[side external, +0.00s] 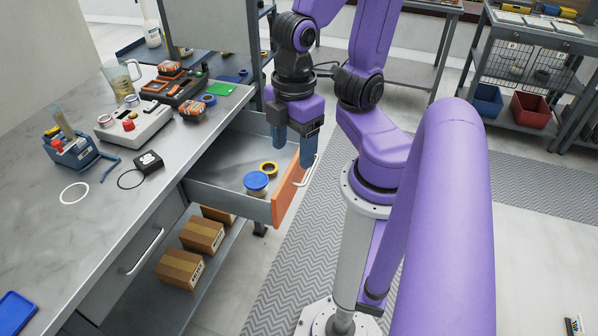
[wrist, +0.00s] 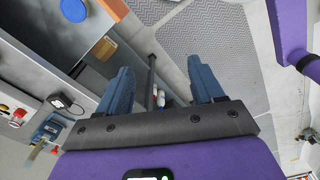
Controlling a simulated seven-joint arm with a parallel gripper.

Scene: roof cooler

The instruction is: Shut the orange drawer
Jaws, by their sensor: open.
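The orange drawer (side external: 290,192) stands pulled out from the grey workbench, with its orange front facing right and a pale handle (side external: 311,170) on it. Inside are a blue-lidded round container (side external: 256,182) and a yellow tape roll (side external: 269,169). The blue lid also shows at the top left of the wrist view (wrist: 73,10). My gripper (side external: 293,158), with two blue fingers, points down at the far end of the drawer front, close to the handle. In the wrist view its fingers (wrist: 163,76) are apart with nothing held between them. Whether a finger touches the drawer is unclear.
The benchtop (side external: 100,215) holds a grey device (side external: 135,128), a blue caddy (side external: 72,150) and orange-black tools (side external: 170,85). A closed grey drawer (side external: 135,262) is nearer the camera. Cardboard boxes (side external: 180,268) sit on the shelf below. Patterned floor mat (side external: 275,275) lies clear in front.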

